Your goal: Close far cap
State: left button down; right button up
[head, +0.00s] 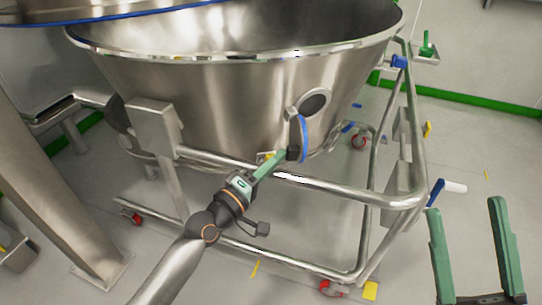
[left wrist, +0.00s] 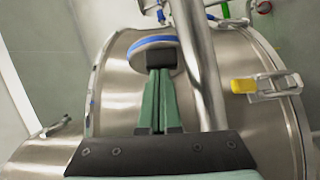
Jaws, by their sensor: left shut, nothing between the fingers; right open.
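The steel vessel (head: 220,95) has a round port (head: 314,103) on its side, and the port is uncovered. A cap with a blue rim (head: 303,138) stands swung open, edge-on, just below and left of the port opening. The cap also shows in the left wrist view (left wrist: 150,43). My left gripper (head: 286,155) is shut with nothing between its fingers. Its green fingers (left wrist: 160,80) end at a dark block by the cap; I cannot tell whether they press on it. My right gripper (head: 465,207) is open and empty at the lower right, away from the vessel.
A tubular steel frame (head: 330,190) on castors surrounds the vessel, and one rail runs close to my left gripper. A blue-handled part (head: 437,190) sits on the frame near my right gripper. A yellow-handled clamp (left wrist: 243,86) shows in the left wrist view. Floor at the right is mostly clear.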

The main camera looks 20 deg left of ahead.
aim_at(299, 156)
pick_arm(q)
jog(key=shift+d, duration=0.5)
jog(key=d, duration=0.1)
jog(key=p, duration=0.1)
jog(key=d, duration=0.1)
jog(key=shift+w+d+f+p, duration=0.15)
jog(key=shift+w+d+p, duration=0.1)
jog(key=shift+d+p, duration=0.1)
jog(key=shift+w+d+f+p, duration=0.1)
jog(key=shift+w+d+p, duration=0.15)
jog(key=shift+d, duration=0.3)
jog(key=shift+w+d+f+p, duration=0.1)
jog(key=shift+w+d+p, duration=0.1)
jog(key=shift+d, duration=0.3)
jog(key=shift+w+d, duration=0.2)
jog(key=shift+d, duration=0.15)
pick_arm(e)
jog(key=shift+w+d+f+m+h, duration=0.25)
jog(key=shift+w+f+m+h, duration=0.75)
jog(key=shift+h, duration=0.3)
jog(key=shift+w+d+f+m+h, duration=0.2)
jog(key=shift+w+f+m+h, duration=0.65)
jog(key=shift+w+h, duration=0.35)
pick_arm(q)
jog(key=shift+f, duration=0.1)
pick_arm(e)
jog(key=shift+s+r, duration=0.1)
